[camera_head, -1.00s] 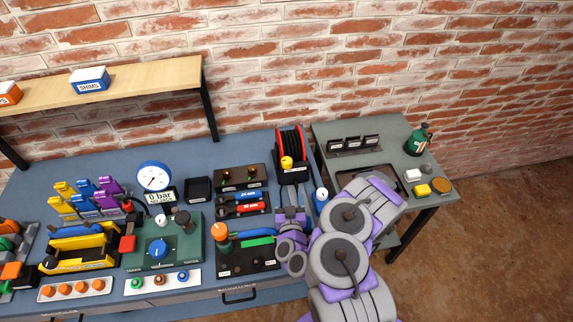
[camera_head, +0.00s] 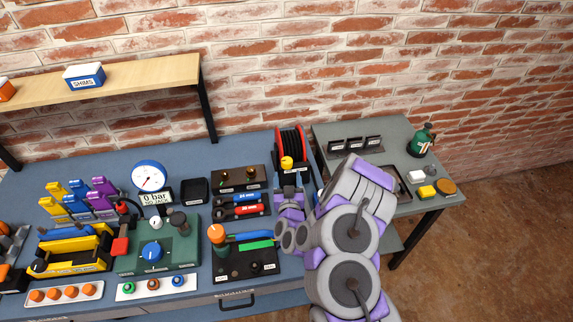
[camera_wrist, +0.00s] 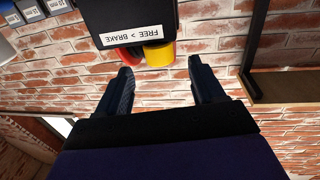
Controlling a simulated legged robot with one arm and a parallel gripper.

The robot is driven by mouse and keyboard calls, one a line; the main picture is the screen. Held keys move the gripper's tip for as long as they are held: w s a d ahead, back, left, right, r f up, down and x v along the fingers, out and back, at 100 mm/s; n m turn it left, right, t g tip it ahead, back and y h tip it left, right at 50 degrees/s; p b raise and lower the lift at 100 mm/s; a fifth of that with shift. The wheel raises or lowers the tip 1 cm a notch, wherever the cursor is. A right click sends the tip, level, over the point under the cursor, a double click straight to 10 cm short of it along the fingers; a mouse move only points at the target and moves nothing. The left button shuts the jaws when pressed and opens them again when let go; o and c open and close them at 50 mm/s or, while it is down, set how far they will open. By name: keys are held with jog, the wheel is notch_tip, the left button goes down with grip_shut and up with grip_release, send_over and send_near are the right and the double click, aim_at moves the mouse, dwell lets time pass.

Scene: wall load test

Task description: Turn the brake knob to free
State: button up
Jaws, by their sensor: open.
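The brake knob is a yellow knob (camera_head: 287,163) on the front of the black-and-red reel (camera_head: 290,141) at the back right of the blue bench. The wrist view shows the yellow knob (camera_wrist: 159,55) below a black block with a white "FREE > BRAKE" label (camera_wrist: 131,36). My gripper (camera_head: 290,188) is just in front of the reel, partly overlapping its base in the head view. In the wrist view my gripper (camera_wrist: 160,67) is open, with the knob between the line of its two fingers. Contact with the knob does not show. The knob's pointer setting cannot be read.
An orange-topped valve (camera_head: 216,233) stands on a black panel left of my arm. A tool tray (camera_head: 240,208) lies left of the reel. A grey side table (camera_head: 405,160) with a green bottle (camera_head: 421,140) stands to the right.

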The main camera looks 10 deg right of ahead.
aim_at(287, 167)
jog(key=shift+w+d+b, duration=0.2)
jog(key=shift+w+b, duration=0.1)
jog(key=shift+w, duration=0.95)
jog(key=shift+w+d+b, duration=0.2)
jog(key=shift+w+b, duration=0.15)
jog(key=shift+w, duration=0.9)
jog(key=shift+w+d+b, duration=0.2)
jog(key=shift+w+b, duration=0.1)
jog(key=shift+w, duration=0.95)
jog(key=c, duration=0.9)
